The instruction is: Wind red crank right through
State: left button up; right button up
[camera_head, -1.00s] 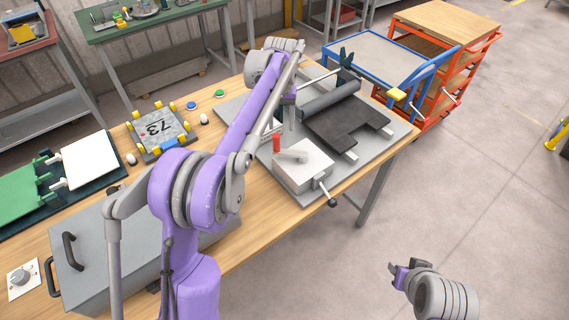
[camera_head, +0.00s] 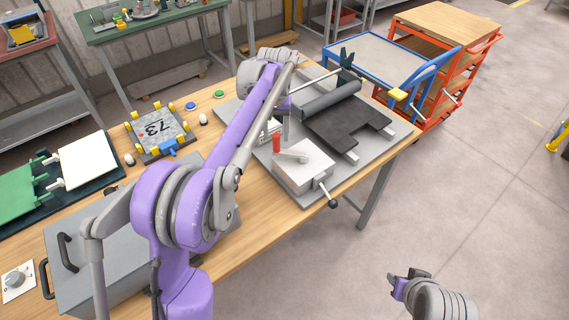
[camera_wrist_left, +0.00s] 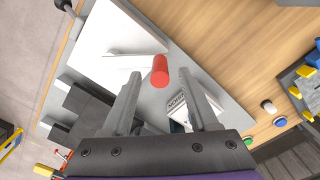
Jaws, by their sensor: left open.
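The red crank grip (camera_head: 277,144) stands upright on a light crank arm (camera_head: 293,156), on top of the pale box (camera_head: 308,170) of the panel bender. In the left wrist view the red grip (camera_wrist_left: 160,70) shows between the tips of my open left gripper (camera_wrist_left: 160,76). I see gaps on both sides of it and cannot tell how deep it sits. In the head view my left gripper (camera_head: 283,124) points down just behind the red grip, partly hidden by its arm. My right gripper (camera_head: 406,276) hangs open and empty off the bench, at lower right.
The bender's roller (camera_head: 330,100) and dark plate (camera_head: 350,125) lie behind the box. A black-knobbed lever (camera_head: 333,202) sticks out in front. A small plate marked 73 (camera_head: 158,132) and a grey lidded case (camera_head: 120,250) are to the left. Blue and orange carts stand beyond.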

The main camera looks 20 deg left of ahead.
pick_arm(q)
jog(key=shift+f+b, duration=0.7)
jog(key=shift+f, duration=1.35)
pick_arm(e)
jog(key=shift+s+f, duration=0.25)
jog(key=shift+f, duration=0.3)
jog(key=shift+s+f, duration=0.25)
jog(key=shift+f, duration=0.3)
